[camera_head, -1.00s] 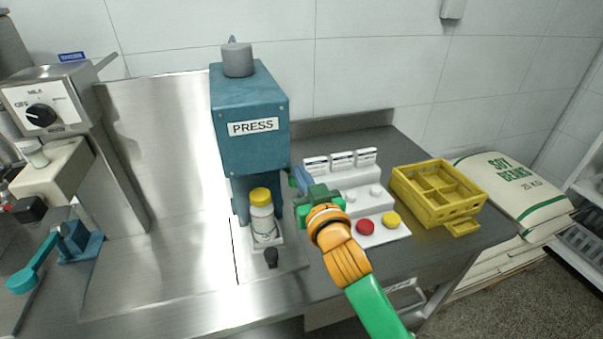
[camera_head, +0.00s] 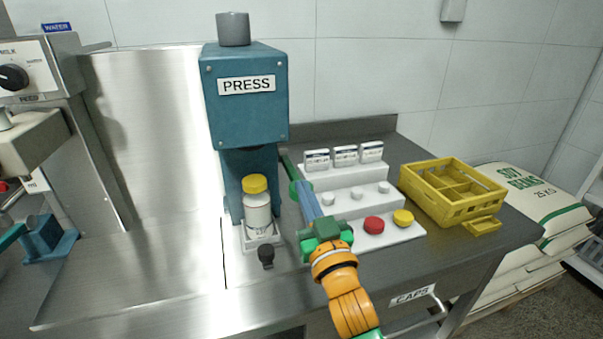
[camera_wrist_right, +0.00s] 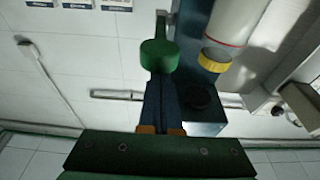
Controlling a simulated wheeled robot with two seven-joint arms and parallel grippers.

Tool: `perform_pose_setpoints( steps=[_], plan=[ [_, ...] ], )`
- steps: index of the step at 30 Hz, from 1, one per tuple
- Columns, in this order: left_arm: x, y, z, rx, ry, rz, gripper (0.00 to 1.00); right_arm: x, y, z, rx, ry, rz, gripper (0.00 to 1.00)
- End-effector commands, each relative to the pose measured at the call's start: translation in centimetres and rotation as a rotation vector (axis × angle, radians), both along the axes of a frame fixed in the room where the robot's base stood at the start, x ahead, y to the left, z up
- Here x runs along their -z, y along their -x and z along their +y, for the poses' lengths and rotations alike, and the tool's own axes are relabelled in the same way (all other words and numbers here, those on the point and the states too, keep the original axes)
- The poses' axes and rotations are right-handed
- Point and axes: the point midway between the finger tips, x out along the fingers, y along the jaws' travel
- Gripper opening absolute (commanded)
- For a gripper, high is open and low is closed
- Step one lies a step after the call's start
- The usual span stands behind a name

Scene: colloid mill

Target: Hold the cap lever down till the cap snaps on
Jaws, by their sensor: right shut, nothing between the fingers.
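The blue press (camera_head: 245,100) stands at the middle of the counter. Under its head stands a white bottle (camera_head: 257,217) with a yellow cap (camera_head: 255,184) on its top; I cannot tell whether the cap is fully seated. The cap also shows in the right wrist view (camera_wrist_right: 214,60). The green cap lever (camera_head: 287,166) is at the press's right side, and its round green end shows in the right wrist view (camera_wrist_right: 159,56). My right gripper (camera_head: 304,189) is shut and empty, its fingertips at this round end; contact is unclear.
A white stepped stand (camera_head: 345,175) with labels, white caps, a red cap (camera_head: 374,225) and a yellow cap (camera_head: 403,217) is close right of my right gripper. A yellow crate (camera_head: 440,205) stands farther right. A small black knob (camera_head: 266,256) is in front of the bottle.

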Motion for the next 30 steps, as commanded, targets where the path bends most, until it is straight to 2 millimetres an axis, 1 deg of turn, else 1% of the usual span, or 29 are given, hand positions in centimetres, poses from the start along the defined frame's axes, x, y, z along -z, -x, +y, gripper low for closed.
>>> perform_pose_setpoints(
  steps=[1, 3, 9, 30],
  plan=[
    [0.5, 0.0, 0.0, 0.000, 0.000, 0.000, 1.00, 0.7, 0.0, 0.0, 0.000, 0.000, 0.002, 0.00],
    [0.7, 0.0, 0.0, 0.000, 0.000, 0.000, 1.00, 1.2, 0.0, 0.0, 0.000, 0.000, 0.003, 0.00],
    [1.2, 0.0, 0.0, 0.000, 0.000, 0.000, 1.00, 2.1, 0.0, 0.0, 0.000, 0.001, 0.003, 0.00],
    [1.2, 0.0, 0.0, 0.000, 0.000, 0.000, 1.00, 2.3, 0.0, 0.0, 0.000, 0.001, 0.003, 0.00]
  ],
)
